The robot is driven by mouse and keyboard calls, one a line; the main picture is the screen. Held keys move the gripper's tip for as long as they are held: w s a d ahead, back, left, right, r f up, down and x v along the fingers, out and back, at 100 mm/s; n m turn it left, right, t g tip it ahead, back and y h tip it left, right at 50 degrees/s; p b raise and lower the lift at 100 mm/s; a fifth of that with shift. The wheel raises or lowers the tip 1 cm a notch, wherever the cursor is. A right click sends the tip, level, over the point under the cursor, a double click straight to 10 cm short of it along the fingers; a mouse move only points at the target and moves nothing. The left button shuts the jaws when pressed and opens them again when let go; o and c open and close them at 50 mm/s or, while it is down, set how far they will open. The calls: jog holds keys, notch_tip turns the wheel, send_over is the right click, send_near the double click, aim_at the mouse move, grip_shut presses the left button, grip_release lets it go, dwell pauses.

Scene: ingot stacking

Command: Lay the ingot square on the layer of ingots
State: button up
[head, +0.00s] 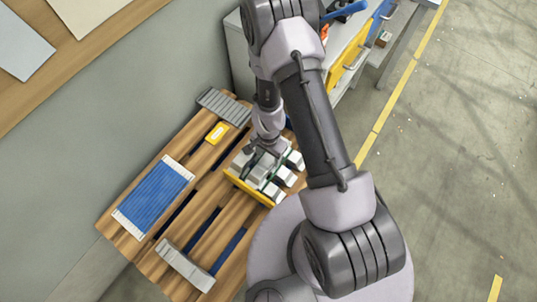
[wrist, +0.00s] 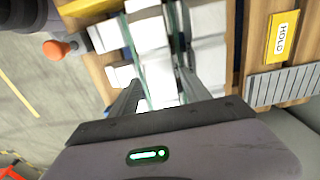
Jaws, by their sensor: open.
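The layer of pale grey ingots (head: 284,176) sits in a yellow-edged holder (head: 247,187) on the wooden pallet, with dark green strips between ingots. One ingot (head: 264,170) lies on top of the others, just below my gripper (head: 263,150). In the wrist view my gripper (wrist: 160,80) has its two fingers apart, one on each side of a pale ingot (wrist: 159,88). Bright glare there hides the ingot's edges, so I cannot tell whether it sits square or whether the fingers touch it.
A blue ribbed mat (head: 154,197) lies at the pallet's left. A yellow HOLD sign (wrist: 282,36) and a grey slatted piece (head: 225,106) lie at its back. Another grey bar (head: 185,266) lies in front. A wall borders the left; a cabinet (head: 240,60) stands behind.

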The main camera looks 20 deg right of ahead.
jog(key=shift+r+p, duration=0.7)
jog(key=shift+r, duration=0.25)
jog(key=o, duration=0.6)
jog(key=shift+f, duration=0.1)
notch_tip(320, 180, up, 4)
jog(key=p, duration=0.4)
jog(key=o, duration=0.4)
